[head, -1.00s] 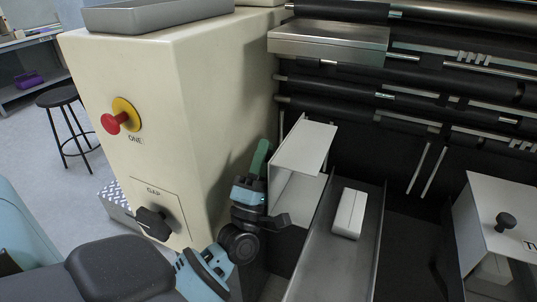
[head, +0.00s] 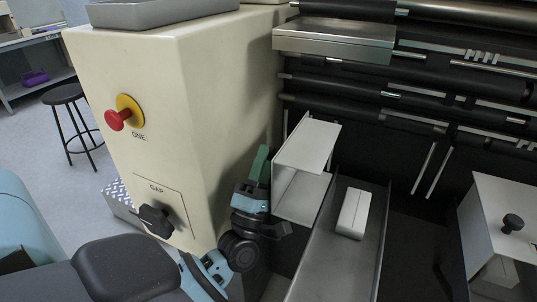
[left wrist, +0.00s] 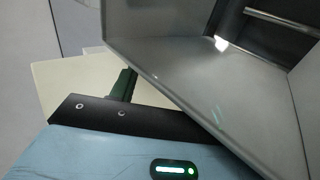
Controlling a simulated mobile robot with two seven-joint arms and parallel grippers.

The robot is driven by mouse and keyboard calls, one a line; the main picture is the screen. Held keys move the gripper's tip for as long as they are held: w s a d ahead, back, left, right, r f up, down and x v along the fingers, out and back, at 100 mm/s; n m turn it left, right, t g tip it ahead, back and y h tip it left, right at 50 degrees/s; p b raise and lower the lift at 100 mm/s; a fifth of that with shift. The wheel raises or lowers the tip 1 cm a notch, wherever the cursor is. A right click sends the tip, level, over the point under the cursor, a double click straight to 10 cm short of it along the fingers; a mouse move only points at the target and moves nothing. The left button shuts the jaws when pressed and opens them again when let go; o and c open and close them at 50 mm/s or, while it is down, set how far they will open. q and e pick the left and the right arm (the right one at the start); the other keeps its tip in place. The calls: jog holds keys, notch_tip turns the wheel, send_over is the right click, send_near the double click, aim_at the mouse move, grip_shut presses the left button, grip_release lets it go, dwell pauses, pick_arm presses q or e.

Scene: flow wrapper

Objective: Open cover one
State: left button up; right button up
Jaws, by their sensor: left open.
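Nothing is between the fingers. My right gripper is out of view.
The cream cabinet (head: 165,110) with a red button (head: 117,119) and a black GAP knob (head: 156,220) stands left of the gripper. A white packet (head: 352,212) lies in the metal chute (head: 318,270). Another white cover with a black knob (head: 512,222) stands at right.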

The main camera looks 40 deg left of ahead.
pick_arm(q)
jog(key=b+v, duration=0.1)
jog(key=v, duration=0.5)
dwell(0.5)
